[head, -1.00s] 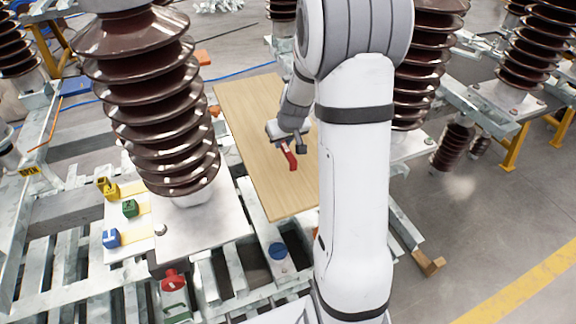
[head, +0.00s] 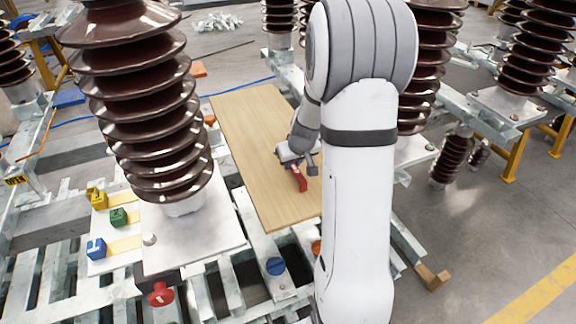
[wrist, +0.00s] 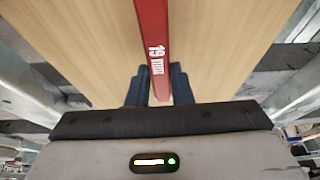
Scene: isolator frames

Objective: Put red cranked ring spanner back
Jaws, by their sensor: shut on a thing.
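The red spanner (wrist: 152,35) is between the two dark fingers of my gripper (wrist: 160,88) in the wrist view. White lettering with "19" shows on its flat side, and it runs up out of the picture, so its far end is hidden. In the head view the red spanner (head: 299,178) hangs at my gripper (head: 294,163) over the wooden board (head: 248,135). My gripper is shut on the spanner. I cannot tell whether the spanner touches the board.
A brown ribbed insulator (head: 150,110) stands left of the board. Yellow (head: 97,198), green (head: 118,217) and blue (head: 96,248) blocks sit on a plate at the left. A red knob (head: 160,294) and a blue round cap (head: 275,266) are on the slatted frame nearer me.

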